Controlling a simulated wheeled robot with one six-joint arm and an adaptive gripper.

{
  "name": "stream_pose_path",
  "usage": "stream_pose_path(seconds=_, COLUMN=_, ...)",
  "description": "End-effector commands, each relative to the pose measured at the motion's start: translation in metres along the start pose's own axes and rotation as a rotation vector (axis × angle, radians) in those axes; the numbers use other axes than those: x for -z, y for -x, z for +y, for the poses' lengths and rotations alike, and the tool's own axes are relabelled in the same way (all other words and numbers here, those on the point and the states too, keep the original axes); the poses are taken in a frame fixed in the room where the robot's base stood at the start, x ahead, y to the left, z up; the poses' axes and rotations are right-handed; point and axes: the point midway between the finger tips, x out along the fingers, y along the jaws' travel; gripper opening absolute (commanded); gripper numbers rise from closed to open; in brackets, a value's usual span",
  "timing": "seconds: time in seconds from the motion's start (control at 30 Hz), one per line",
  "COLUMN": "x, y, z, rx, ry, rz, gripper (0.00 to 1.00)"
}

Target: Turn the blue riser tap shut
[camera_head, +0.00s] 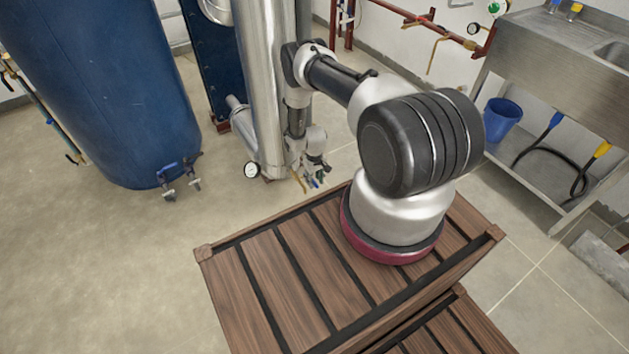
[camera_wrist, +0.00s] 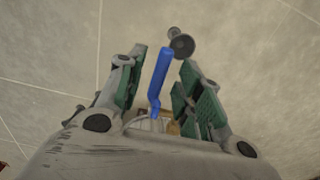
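The blue tap handle (camera_wrist: 160,75) is a slim blue lever in the wrist view, standing between the two fingers of my gripper (camera_wrist: 164,62). The fingers have green pads and are spread, with a gap visible on each side of the lever's upper part. The lower end of the lever runs down toward a brassy part (camera_wrist: 173,128), mostly hidden by the gripper body. In the head view my gripper (camera_head: 315,176) is low beside the tall steel column (camera_head: 268,100), with a small bit of blue at its fingertips. The contact there is too small to tell.
A pressure gauge (camera_head: 251,170) sits at the column's foot, left of my gripper. A big blue tank (camera_head: 100,90) with a blue-handled valve (camera_head: 178,168) stands at left. A steel sink bench (camera_head: 560,70) with a blue bucket (camera_head: 502,115) stands at right. Tiled floor lies between.

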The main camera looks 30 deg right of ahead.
Motion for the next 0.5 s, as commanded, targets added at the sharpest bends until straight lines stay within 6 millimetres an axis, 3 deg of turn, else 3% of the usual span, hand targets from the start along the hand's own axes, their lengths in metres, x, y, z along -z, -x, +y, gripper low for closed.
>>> stream_pose_path(seconds=0.37, x=-0.0002, y=-0.0077, z=0.0000, rx=0.000, ry=0.000, rz=0.000, gripper=0.34)
stream_pose_path(seconds=0.5, x=-0.0002, y=-0.0076, z=0.0000, rx=0.000, ry=0.000, rz=0.000, gripper=0.08)
